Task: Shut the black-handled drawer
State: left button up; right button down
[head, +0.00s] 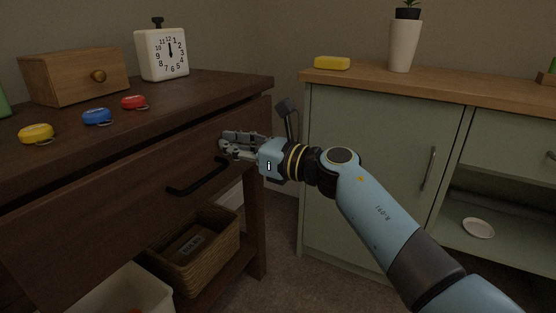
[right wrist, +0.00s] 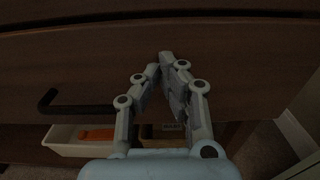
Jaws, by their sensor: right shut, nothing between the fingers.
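The dark wooden drawer (head: 120,185) has a black bar handle (head: 199,178). The handle also shows at the left of the right wrist view (right wrist: 72,106). The drawer front sits under the table top with a dark line along its upper edge; I cannot tell exactly how far it stands out. My right gripper (head: 224,146) is shut and empty, its fingertips close in front of the drawer face, right of the handle and a little above it. In the right wrist view the fingertips (right wrist: 160,66) point at the bare drawer face; contact is unclear. My left gripper is out of view.
On the table top (head: 190,94) are a small wooden box (head: 70,78), a white clock (head: 162,54) and yellow, blue and red tags. A wicker basket (head: 196,252) and a white bin (head: 120,292) stand below. A green cabinet (head: 365,150) stands at the right.

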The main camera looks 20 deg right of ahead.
jog(key=x, duration=0.5)
jog(key=shift+b, duration=0.35)
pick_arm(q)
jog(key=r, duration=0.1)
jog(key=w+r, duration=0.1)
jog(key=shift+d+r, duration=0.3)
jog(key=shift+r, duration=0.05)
pick_arm(e)
jog(key=shift+w+a+r, duration=0.15)
jog(key=shift+w+a, duration=0.05)
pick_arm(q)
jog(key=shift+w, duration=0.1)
pick_arm(e)
jog(key=shift+w, duration=0.1)
